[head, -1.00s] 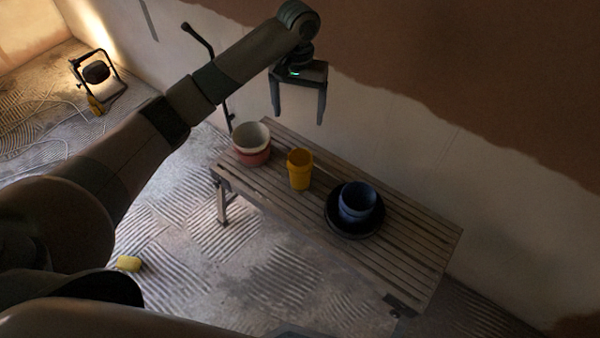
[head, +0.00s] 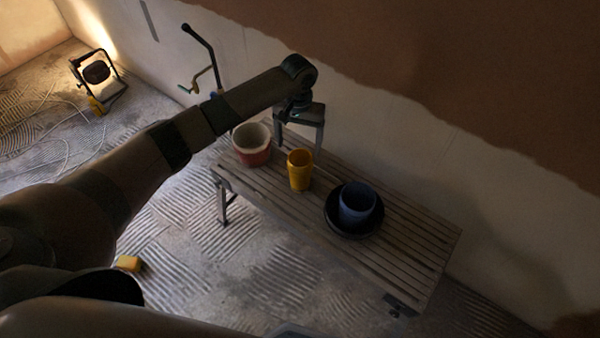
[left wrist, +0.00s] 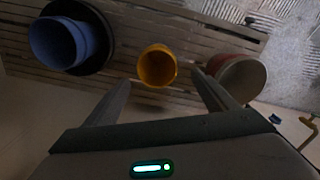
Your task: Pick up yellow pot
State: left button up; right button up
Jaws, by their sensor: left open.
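The yellow pot (head: 299,170) stands upright on the slatted bench (head: 420,235), between a red-and-white pot and a blue pot. In the left wrist view the yellow pot (left wrist: 157,66) is beyond the fingertips, roughly between them, and its open mouth faces the camera. My left gripper (head: 299,150) is open and empty, just behind and above the yellow pot in the head view. In the left wrist view its two fingers (left wrist: 160,80) are spread apart. My right gripper is not in view.
The red pot with a whitish inside (head: 252,152) stands close to the left. The blue pot (head: 357,203) sits in a black dish (head: 350,226) to the right. A wall (head: 400,130) runs behind the bench. A yellow block (head: 128,264) and a work lamp (head: 96,72) are on the floor.

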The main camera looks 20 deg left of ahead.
aim_at(300, 155)
pick_arm(q)
jog(key=shift+f, duration=0.2)
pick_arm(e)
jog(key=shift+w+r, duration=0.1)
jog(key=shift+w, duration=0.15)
pick_arm(q)
jog(key=f, duration=0.4)
jog(key=shift+s+d+f+p, duration=0.1)
jog(key=shift+s+d+p, duration=0.15)
jog(key=shift+p, duration=0.05)
jog(key=shift+f, duration=0.5)
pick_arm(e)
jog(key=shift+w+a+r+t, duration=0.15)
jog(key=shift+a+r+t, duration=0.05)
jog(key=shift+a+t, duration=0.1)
pick_arm(q)
jog(key=c, duration=1.5)
jog(key=shift+o, duration=0.2)
